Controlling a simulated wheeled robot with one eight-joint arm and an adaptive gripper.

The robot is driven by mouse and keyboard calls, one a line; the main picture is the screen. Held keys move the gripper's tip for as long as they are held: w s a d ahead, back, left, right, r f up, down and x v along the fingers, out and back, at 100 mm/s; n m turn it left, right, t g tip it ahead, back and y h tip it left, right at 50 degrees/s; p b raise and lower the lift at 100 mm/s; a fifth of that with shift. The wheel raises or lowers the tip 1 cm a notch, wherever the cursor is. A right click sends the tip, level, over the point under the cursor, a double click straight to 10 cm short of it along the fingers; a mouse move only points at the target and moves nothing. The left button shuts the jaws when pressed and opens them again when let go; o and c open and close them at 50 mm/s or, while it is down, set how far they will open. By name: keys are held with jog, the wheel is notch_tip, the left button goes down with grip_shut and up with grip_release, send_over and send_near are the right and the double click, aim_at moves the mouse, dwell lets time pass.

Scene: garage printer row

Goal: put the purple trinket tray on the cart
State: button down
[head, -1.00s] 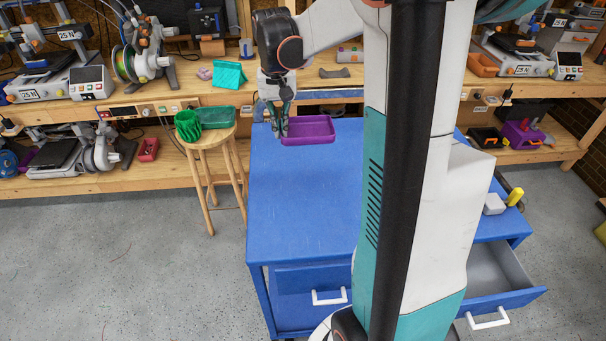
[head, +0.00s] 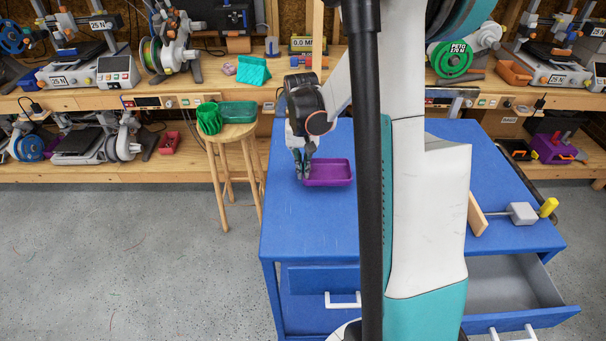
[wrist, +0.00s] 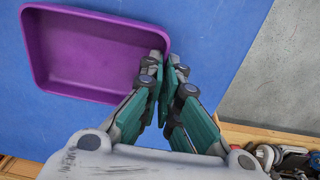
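The purple trinket tray (head: 328,173) is an empty, shallow, rounded rectangle. It is over the blue cart top (head: 300,230) and looks level, at or very near the surface; I cannot tell if it rests there. In the wrist view the tray (wrist: 85,55) fills the upper left, with the blue cart top (wrist: 215,70) beneath and around it. My gripper (head: 303,172) is at the tray's left end in the head view. In the wrist view my gripper's fingertips (wrist: 164,65) are closed together on the tray's near corner wall.
A wooden stool (head: 228,132) with a green pot (head: 209,118) and green tray (head: 238,115) stands left of the cart. A grey-headed mallet (head: 520,213) and wooden piece (head: 477,214) lie on the cart's right. A drawer (head: 515,290) is open. The cart's front left top is clear.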

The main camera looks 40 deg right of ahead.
jog(key=shift+f, duration=1.1)
jog(key=shift+f+b, duration=0.15)
jog(key=shift+b, duration=0.15)
jog(key=c, duration=1.8)
grip_release()
notch_tip(320, 180, up, 12)
jog(key=p, duration=0.3)
jog(key=shift+r+p, duration=0.2)
jog(key=shift+p, duration=0.1)
jog(key=shift+a, duration=0.1)
